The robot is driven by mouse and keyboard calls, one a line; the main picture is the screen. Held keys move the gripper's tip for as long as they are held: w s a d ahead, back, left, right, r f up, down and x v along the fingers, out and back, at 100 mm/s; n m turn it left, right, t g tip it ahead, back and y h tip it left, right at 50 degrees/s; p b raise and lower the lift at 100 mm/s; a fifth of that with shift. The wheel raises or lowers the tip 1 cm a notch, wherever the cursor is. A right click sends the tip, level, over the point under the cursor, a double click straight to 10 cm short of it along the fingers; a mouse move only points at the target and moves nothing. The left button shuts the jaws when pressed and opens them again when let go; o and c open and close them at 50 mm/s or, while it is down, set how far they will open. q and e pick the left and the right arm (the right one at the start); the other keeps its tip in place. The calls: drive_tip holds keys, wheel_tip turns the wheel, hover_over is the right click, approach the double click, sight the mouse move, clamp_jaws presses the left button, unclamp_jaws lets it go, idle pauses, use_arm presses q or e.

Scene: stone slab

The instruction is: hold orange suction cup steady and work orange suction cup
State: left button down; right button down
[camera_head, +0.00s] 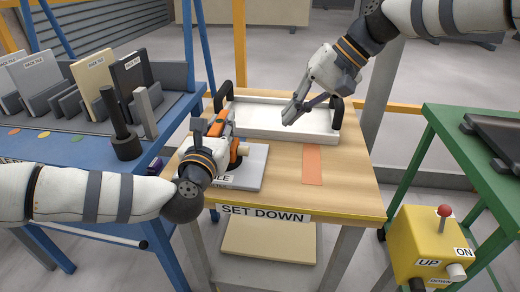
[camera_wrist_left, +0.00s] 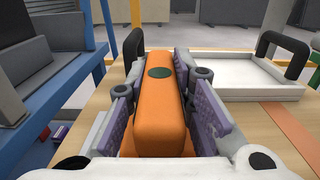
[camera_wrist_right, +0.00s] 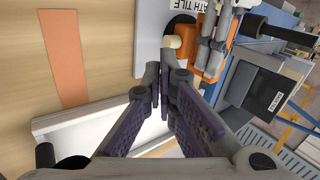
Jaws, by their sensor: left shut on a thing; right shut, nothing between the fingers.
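The orange suction cup (camera_head: 241,152) stands on a pale grey tile (camera_head: 253,172) on the wooden table. My left gripper (camera_head: 222,137) is shut on its orange body, which fills the space between the purple finger pads in the left wrist view (camera_wrist_left: 160,90). The fingers partly hide the cup in the head view. In the right wrist view, the cup (camera_wrist_right: 212,62) shows with a cream knob (camera_wrist_right: 172,42) and a dark round pad against the tile. My right gripper (camera_head: 292,110) is shut and empty, above the white tray and apart from the cup.
The white tray (camera_head: 275,118) with black handles lies at the table's back. An orange strip (camera_head: 312,166) lies right of the tile. A blue rack (camera_head: 60,140) with upright tiles stands left; a green stand (camera_head: 470,170) and a yellow control box (camera_head: 425,245) stand right.

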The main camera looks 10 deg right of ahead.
sight(243, 151)
drive_tip(key=s+d+f+m, duration=0.1)
drive_tip(key=d+m, duration=0.1)
drive_tip(key=m, duration=0.7)
drive_tip(key=s+d+f+m+t+y, duration=0.1)
drive_tip(key=d+f+m, duration=0.1)
drive_tip(key=m, duration=0.8)
drive_tip(key=shift+d+y, duration=0.3)
drive_tip(key=shift+d, duration=0.3)
drive_tip(key=x, duration=0.9)
drive_tip(key=shift+s+f, duration=0.1)
drive_tip(key=a, duration=0.2)
drive_tip(key=w+a, duration=0.1)
drive_tip(key=shift+w+a+f, duration=0.1)
drive_tip(key=shift+a+f, duration=0.2)
drive_tip(key=shift+f, duration=0.05)
drive_tip(key=shift+w+a, duration=0.15)
drive_tip(key=shift+a, duration=0.3)
drive_tip(key=shift+a, duration=0.1)
